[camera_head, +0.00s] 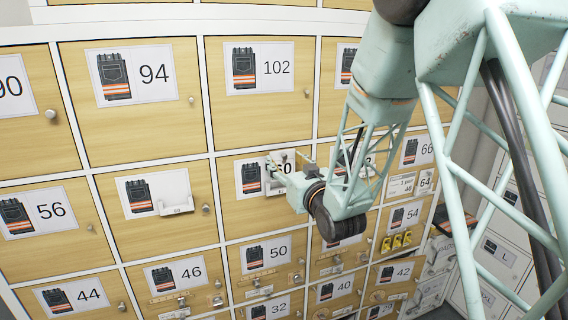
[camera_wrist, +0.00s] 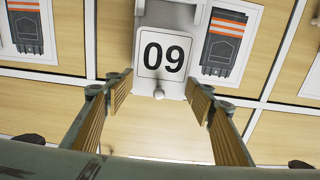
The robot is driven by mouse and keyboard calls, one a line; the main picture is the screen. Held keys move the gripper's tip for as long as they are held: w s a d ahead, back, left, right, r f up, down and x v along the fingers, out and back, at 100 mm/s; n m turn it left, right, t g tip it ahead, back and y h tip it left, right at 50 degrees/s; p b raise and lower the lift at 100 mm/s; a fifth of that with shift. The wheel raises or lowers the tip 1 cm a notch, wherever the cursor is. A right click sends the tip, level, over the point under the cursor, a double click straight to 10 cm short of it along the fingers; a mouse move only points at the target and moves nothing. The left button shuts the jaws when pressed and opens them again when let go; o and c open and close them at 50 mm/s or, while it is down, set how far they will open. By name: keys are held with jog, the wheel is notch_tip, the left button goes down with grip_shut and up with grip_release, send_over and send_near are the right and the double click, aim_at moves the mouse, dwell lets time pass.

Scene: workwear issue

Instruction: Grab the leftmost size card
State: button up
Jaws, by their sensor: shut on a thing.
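A white size card reading 60 (camera_head: 276,187) is on a wooden locker door in the middle of the wall. In the wrist view the card (camera_wrist: 148,71) appears upside down, between my finger pads. My gripper (camera_head: 288,173) reaches in from the right and is shut on this card; the finger pads also show at its sides in the wrist view (camera_wrist: 158,86). My gripper partly hides the 60 door.
Wooden doors carry numbered labels, such as 94 (camera_head: 153,73) and 102 (camera_head: 277,69), with round knobs (camera_head: 206,209). Small fittings stick out on the lower doors. Yellow items (camera_head: 396,241) hang below label 54. The space in front of the left doors is free.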

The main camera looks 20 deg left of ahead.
jog(key=b+v, duration=0.4)
jog(key=v, duration=0.2)
dwell(0.8)
jog(key=shift+s+a, duration=0.1)
jog(key=shift+s, duration=0.05)
dwell(0.4)
